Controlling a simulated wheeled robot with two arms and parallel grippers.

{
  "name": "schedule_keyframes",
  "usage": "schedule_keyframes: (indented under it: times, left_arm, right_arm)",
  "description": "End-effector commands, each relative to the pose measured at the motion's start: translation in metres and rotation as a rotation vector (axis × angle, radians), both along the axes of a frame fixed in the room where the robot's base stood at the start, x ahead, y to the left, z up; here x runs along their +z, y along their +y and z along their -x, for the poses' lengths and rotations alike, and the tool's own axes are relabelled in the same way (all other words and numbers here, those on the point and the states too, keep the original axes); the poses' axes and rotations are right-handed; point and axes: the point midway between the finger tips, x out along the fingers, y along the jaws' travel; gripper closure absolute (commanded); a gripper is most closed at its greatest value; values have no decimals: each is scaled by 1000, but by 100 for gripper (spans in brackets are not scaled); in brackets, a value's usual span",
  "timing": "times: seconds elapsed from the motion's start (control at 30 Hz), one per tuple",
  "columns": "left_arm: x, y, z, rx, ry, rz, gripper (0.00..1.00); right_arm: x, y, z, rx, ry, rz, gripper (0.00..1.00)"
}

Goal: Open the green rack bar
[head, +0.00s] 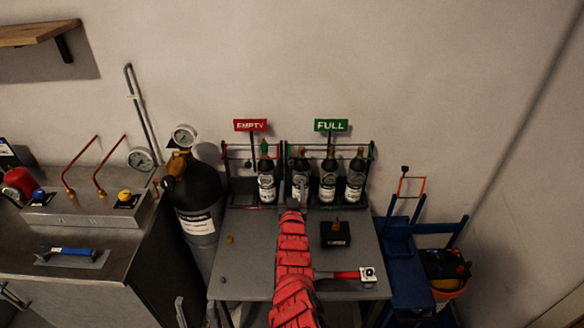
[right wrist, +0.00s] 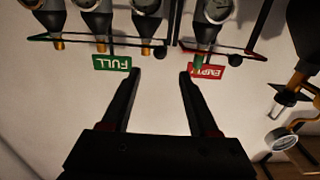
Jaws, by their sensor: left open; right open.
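The green rack bar (head: 371,150) runs across the front of the rack under the green FULL sign (head: 330,125), in front of several dark bottles (head: 328,185). In the right wrist view the green bar (right wrist: 75,39) shows upside down at the upper left, with a black knob at its end. It looks closed across the bottles. My right gripper (right wrist: 160,72) is open and empty, its fingers apart and short of the bar. In the head view my red right arm reaches up the middle to the rack, covering part of a bottle. My left gripper is not in view.
The red-barred rack under the EMPTY sign (head: 250,125) holds one bottle (head: 266,187) left of the green one. A black box (head: 335,234) and a red-handled tool (head: 345,274) lie on the grey table (head: 250,270). A large cylinder (head: 197,205) stands left; a blue cart (head: 405,260) right.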

Motion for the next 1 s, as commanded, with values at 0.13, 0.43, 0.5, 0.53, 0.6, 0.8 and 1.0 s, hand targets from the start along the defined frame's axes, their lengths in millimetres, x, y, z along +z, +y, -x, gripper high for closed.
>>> schedule_keyframes:
  times: [0.13, 0.43, 0.5, 0.53, 0.6, 0.8, 1.0]
  left_arm:
    - [-9, 0, 0, 0, 0, 0, 50]
    - [-25, 0, 0, 0, 0, 0, 50]
    - [-29, 0, 0, 0, 0, 0, 50]
    - [-31, 0, 0, 0, 0, 0, 50]
    - [-39, 0, 0, 0, 0, 0, 50]
    - [-56, 0, 0, 0, 0, 0, 50]
    - [-91, 0, 0, 0, 0, 0, 50]
  right_arm:
    - [-4, -2, -16, -3, 3, -3, 39]
    - [-7, -2, -47, -4, 7, -4, 39]
    - [-3, -3, -55, -4, 2, -4, 39]
    - [-2, -2, -59, -3, -1, -4, 39]
    - [-8, -2, -65, -5, 5, -6, 39]
    - [-4, -3, -85, -5, -2, -4, 39]
    - [-10, -1, -103, -3, 2, -9, 39]
